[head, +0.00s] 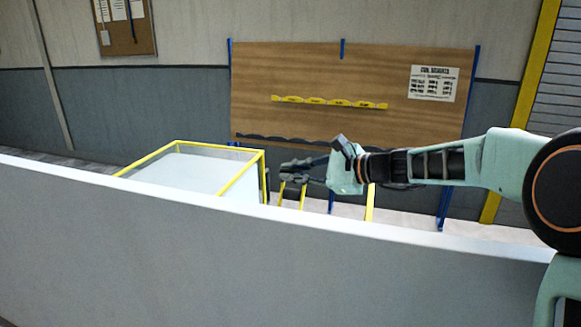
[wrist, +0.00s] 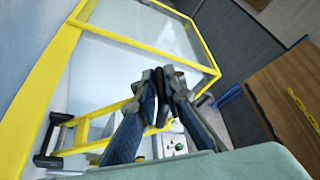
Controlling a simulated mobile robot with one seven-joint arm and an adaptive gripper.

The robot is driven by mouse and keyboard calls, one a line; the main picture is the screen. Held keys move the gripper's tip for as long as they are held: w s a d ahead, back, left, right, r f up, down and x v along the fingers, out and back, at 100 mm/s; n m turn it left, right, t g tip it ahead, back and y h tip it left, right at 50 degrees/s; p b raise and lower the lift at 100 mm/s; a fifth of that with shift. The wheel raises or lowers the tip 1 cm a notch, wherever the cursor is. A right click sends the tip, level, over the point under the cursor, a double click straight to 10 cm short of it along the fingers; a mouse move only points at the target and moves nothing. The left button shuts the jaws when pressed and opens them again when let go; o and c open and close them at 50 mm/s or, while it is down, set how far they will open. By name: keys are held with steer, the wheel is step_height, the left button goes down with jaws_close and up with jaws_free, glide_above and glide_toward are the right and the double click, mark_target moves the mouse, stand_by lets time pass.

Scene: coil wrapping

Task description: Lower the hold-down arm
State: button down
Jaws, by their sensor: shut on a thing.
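My gripper (head: 296,172) is beside the right end of a yellow-framed enclosure. In the wrist view my gripper (wrist: 166,82) has its fingertips together on a small dark piece (wrist: 166,74), mostly hidden by the fingers. Yellow bars (wrist: 100,112) run behind the fingers, with a black end piece (wrist: 47,160) at lower left. I cannot tell for certain which part is the hold-down arm, or whether the dark piece belongs to it. In the head view a yellow bar (head: 303,197) shows below my gripper, its lower part hidden by the pale wall.
The yellow-framed clear enclosure (head: 264,178) stands left of my gripper. A long pale wall (head: 200,235) crosses the foreground and hides what is low. A wooden board (head: 300,75) stands behind. A green button (wrist: 180,147) shows below the fingers in the wrist view.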

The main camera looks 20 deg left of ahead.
steer(key=shift+a+r, duration=0.1)
steer(key=shift+r, duration=0.2)
steer(key=c, duration=2.1)
jaws_free()
steer(key=shift+o, duration=0.3)
steer(key=shift+f, duration=0.15)
steer(key=v, duration=1.2)
steer(key=shift+s+f, duration=0.1)
